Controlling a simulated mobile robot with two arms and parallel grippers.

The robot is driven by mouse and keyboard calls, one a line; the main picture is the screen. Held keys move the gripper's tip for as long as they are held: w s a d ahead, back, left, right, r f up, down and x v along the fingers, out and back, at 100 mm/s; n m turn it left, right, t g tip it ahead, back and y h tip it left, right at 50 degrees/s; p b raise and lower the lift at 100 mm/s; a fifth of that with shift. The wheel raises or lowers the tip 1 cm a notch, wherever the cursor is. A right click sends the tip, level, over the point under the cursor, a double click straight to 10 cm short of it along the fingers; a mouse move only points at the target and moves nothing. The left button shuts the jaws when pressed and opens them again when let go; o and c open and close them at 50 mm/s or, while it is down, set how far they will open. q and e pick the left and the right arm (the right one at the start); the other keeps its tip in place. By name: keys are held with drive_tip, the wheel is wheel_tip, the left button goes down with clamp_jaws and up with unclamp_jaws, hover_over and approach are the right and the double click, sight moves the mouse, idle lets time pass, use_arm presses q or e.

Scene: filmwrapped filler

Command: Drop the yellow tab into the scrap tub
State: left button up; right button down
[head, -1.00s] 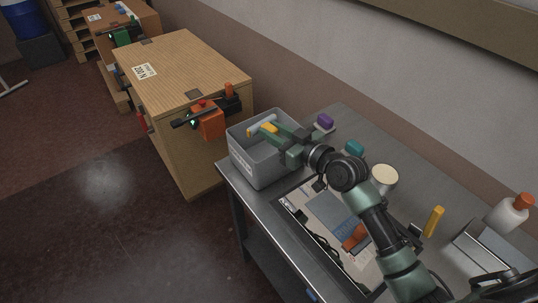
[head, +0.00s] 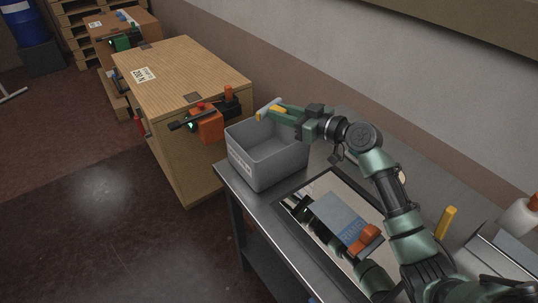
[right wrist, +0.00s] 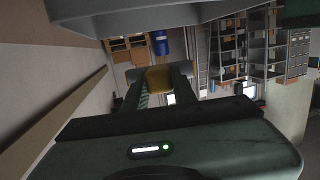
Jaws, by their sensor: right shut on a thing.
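The yellow tab (head: 276,111) is between the fingertips of my right gripper (head: 275,112), with a pale grey bar beside it. In the right wrist view the yellow tab (right wrist: 158,78) fills the gap between the two fingers, and the pale bar shows at its sides. The gripper is shut on it and holds it above the far rim area of the grey scrap tub (head: 278,172). The tub stands open at the left end of the metal table, a white label on its side. The part of its inside that shows looks empty. My left gripper is not in view.
A wooden crate (head: 185,75) with an orange clamp tool (head: 208,125) stands left of the table. On the table are a dark-framed sheet with a blue-grey pad (head: 338,215), an orange item (head: 368,238), a yellow upright piece (head: 446,222) and a white bottle (head: 518,217).

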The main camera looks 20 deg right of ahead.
drive_tip(key=shift+f, duration=0.4)
drive_tip(key=c, duration=1.1)
unclamp_jaws()
drive_tip(key=shift+o, duration=0.2)
drive_tip(key=b+v, duration=0.2)
drive_tip(key=v, duration=0.5)
drive_tip(key=shift+s+d, duration=0.2)
drive_tip(key=shift+s, duration=0.1)
